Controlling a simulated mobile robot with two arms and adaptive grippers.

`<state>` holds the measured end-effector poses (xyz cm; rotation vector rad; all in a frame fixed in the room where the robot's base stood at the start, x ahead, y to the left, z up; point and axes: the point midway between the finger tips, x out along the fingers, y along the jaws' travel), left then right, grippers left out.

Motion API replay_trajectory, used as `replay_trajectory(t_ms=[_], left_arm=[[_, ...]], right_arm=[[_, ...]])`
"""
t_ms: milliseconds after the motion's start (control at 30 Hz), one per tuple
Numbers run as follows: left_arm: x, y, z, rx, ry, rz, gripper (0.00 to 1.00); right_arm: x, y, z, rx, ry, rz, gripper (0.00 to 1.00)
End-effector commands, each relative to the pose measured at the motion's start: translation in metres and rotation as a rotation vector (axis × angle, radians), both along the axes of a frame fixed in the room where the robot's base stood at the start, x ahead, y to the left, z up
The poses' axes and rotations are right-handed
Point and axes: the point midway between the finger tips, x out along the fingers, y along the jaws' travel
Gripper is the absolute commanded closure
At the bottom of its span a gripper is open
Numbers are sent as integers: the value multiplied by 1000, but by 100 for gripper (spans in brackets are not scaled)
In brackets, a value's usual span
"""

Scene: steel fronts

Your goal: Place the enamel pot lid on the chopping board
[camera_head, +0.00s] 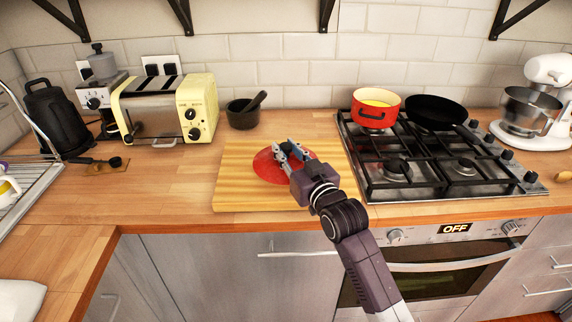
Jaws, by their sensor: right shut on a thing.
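The red enamel pot lid (268,170) is at the middle of the wooden chopping board (235,195). It lies flat or very close to the board; I cannot tell whether it touches. My right gripper (284,151) is over the lid and shut on it. The gripper hides the lid's knob and part of its right side. My left gripper is not in view.
The gas hob (395,200) is right of the board, with a red pot (375,117) and a black pan (436,110) on it. A dark mortar (241,119) stands behind the board. A yellow toaster (150,112) is farther left. Bare counter (170,185) lies left of the board.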

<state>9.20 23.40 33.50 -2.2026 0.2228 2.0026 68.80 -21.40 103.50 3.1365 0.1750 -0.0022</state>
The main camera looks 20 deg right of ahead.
Motion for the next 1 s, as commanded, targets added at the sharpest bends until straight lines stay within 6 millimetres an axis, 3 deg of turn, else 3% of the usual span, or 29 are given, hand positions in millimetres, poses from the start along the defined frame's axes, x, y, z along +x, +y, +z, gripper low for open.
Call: replay_trajectory(t_ms=[367,767,800,933,1000], left_arm=[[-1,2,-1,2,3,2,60],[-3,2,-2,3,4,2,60],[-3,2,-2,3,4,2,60],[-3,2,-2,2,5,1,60],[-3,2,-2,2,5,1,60]], right_arm=[[0,0,-43,1,-3,1,100],[0,0,-48,1,-5,1,100],[0,0,-50,1,-2,1,77],[0,0,-49,0,-1,1,62],[0,0,-49,0,-1,1,60]])
